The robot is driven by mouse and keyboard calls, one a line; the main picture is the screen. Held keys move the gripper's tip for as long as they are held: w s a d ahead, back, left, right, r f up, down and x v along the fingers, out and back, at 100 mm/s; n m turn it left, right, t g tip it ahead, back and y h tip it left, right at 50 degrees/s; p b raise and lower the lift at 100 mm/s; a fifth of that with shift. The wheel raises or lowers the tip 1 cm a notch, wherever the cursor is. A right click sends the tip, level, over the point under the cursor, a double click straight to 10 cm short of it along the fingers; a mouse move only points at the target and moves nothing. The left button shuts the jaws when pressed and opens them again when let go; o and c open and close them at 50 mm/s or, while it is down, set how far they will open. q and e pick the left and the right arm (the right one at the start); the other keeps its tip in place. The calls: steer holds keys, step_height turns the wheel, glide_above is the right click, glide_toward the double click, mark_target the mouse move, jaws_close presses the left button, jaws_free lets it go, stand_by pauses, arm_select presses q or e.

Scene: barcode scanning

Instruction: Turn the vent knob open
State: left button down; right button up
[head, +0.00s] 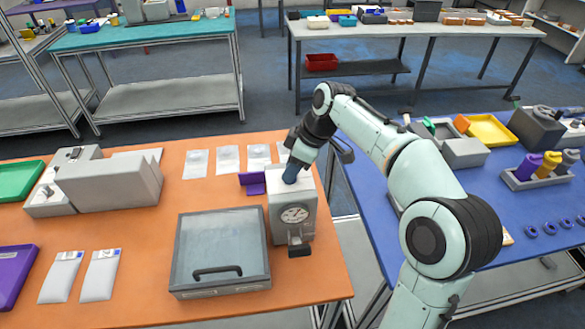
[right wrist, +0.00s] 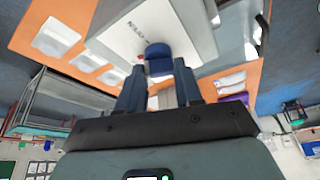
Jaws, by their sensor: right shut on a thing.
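The vent knob (right wrist: 158,58) is a short dark-blue cylinder on the pale face of a grey box-shaped unit (right wrist: 115,40) in the right wrist view. The two fingers of my right gripper (right wrist: 159,75) are closed on its sides. In the head view my right gripper (head: 292,177) reaches down onto the top of this grey unit (head: 280,215), which has a round dial gauge (head: 294,214) on its front. The gripper and wrist hide most of the knob there, so I cannot tell its turn angle. My left gripper is not in view.
A clear-lidded grey box (head: 220,245) with a black handle stands left of the unit on the orange table (head: 190,145). A purple holder (head: 252,184) sits beside the unit. White pouches (head: 195,164) lie behind. The blue table (head: 360,150) is on the right.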

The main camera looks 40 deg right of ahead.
steer(key=m+h, duration=0.1)
steer(key=m, duration=0.1)
steer(key=shift+s+a+m+t+b, duration=0.1)
steer(key=shift+a+m+t+b, duration=0.05)
steer(key=shift+m+t+b, duration=0.2)
steer(key=m+h, duration=0.1)
steer(key=m, duration=0.2)
steer(key=m+h, duration=0.1)
steer(key=m, duration=0.2)
steer(key=shift+a+m, duration=0.15)
steer(key=shift+m, duration=0.1)
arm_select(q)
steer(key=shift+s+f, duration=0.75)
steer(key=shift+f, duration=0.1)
arm_select(e)
steer(key=m+h, duration=0.1)
steer(key=m, duration=0.3)
steer(key=shift+h, duration=0.4)
steer(key=shift+m, duration=0.3)
steer(key=o, duration=1)
steer(key=shift+o, duration=0.2)
